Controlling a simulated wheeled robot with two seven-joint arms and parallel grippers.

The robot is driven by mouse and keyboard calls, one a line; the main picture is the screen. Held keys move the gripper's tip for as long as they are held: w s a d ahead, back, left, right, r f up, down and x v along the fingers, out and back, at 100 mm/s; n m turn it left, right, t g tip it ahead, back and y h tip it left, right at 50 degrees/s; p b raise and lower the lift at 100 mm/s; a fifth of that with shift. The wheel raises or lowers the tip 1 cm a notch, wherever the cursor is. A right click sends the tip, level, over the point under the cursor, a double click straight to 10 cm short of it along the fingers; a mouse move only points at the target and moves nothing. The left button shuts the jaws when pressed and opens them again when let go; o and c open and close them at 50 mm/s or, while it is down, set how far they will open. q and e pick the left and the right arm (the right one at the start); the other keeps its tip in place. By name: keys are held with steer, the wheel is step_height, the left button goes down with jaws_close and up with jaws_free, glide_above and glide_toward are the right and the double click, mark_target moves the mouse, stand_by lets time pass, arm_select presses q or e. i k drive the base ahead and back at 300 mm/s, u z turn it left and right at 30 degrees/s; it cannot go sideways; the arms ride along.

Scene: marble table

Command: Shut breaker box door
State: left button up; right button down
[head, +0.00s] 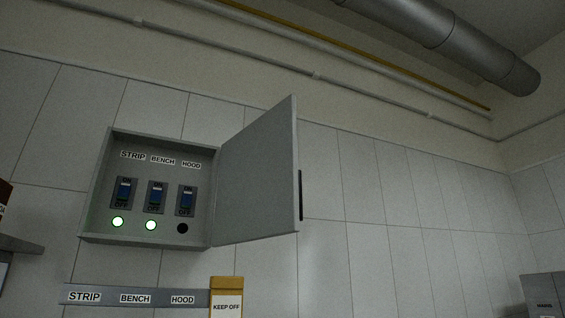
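The grey breaker box (195,232) is mounted on the tiled wall, left of the middle of the head view. Its door (258,175) is hinged on the box's right side and stands wide open, swung out to the right. A dark handle (300,195) shows on the door's outer edge. Inside are three blue switches labelled STRIP (123,191), BENCH (156,196) and HOOD (187,200). The lamps under STRIP and BENCH glow green; the one under HOOD is dark. Neither of my grippers is in view.
Below the box is a grey label rail (150,299) and a yellow-topped KEEP OFF sign (227,300). A grey object (543,292) stands at the lower right. A shelf edge (18,244) shows at the far left. The wall right of the door is clear.

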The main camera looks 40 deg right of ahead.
mark_target(259, 193)
steer(key=k, duration=0.15)
steer(key=u, duration=2.7)
steer(key=k, duration=1.9)
steer(key=z, duration=2.4)
steer(key=i, duration=0.2)
steer(key=u, duration=0.2)
